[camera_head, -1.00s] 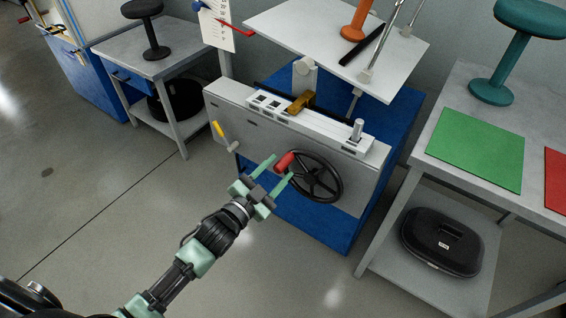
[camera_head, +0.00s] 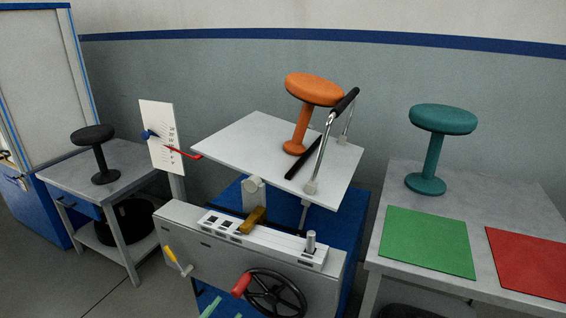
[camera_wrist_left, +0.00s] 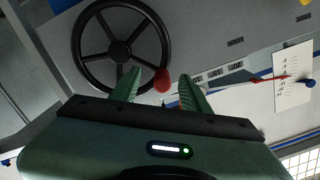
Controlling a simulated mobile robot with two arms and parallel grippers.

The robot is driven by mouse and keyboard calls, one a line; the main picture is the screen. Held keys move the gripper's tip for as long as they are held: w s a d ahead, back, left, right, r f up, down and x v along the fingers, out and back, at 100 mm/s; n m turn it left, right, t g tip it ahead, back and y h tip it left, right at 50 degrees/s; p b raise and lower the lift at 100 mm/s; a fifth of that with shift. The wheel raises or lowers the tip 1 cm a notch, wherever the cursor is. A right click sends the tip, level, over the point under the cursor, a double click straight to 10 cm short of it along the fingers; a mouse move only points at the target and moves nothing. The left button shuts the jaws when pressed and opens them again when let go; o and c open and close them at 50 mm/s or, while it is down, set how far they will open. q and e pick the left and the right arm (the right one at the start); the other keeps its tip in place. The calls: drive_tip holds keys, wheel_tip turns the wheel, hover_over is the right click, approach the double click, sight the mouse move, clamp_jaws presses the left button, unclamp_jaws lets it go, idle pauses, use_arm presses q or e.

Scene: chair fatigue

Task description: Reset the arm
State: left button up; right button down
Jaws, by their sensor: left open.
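My left gripper (camera_head: 222,310) shows only by its green fingertips at the bottom edge of the head view, just below and left of the red crank knob (camera_head: 241,284). In the left wrist view my left gripper (camera_wrist_left: 160,88) is open, with the red knob (camera_wrist_left: 162,80) seen in the gap near the fingertips. I cannot tell whether they touch. The knob belongs to the black handwheel (camera_head: 275,295) on the front of the grey machine (camera_head: 205,248); the handwheel also shows in the left wrist view (camera_wrist_left: 120,50). My right gripper is not in view.
Above the machine, a tilted white board (camera_head: 250,145) carries an orange stool (camera_head: 300,125) and a metal bar. A scale with a red pointer (camera_head: 185,152) stands left. The right table holds a teal stool (camera_head: 430,160), green mat (camera_head: 425,240) and red mat (camera_head: 530,262).

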use_arm(q)
drive_tip(key=s+a+f+n+g+y, duration=0.1)
drive_tip(key=s+f+n+g+y, duration=0.3)
drive_tip(key=f, duration=0.6)
drive_tip(key=s+a+f+g+h, duration=0.1)
drive_tip(key=s+a+f+g, duration=0.15)
drive_tip(key=s+f, duration=0.6)
drive_tip(key=s+a+f+n+g+y, duration=0.1)
drive_tip(key=s+f+n+g+y, duration=0.2)
drive_tip(key=f, duration=0.8)
drive_tip(key=s+d+f+g, duration=0.1)
drive_tip(key=s+f+g, duration=0.55)
drive_tip(key=s, duration=0.75)
drive_tip(key=s+a+r+p, duration=0.2)
drive_tip(key=s+p, duration=1.2)
drive_tip(key=shift+a+n+t+p, duration=0.25)
drive_tip(key=shift+n+t+p, duration=0.05)
drive_tip(key=shift+p, duration=0.1)
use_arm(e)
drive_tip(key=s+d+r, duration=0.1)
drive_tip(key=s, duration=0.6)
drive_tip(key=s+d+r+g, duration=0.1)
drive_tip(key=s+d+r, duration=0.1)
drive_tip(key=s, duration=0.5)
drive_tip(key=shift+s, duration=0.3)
use_arm(q)
drive_tip(key=shift+r, duration=0.1)
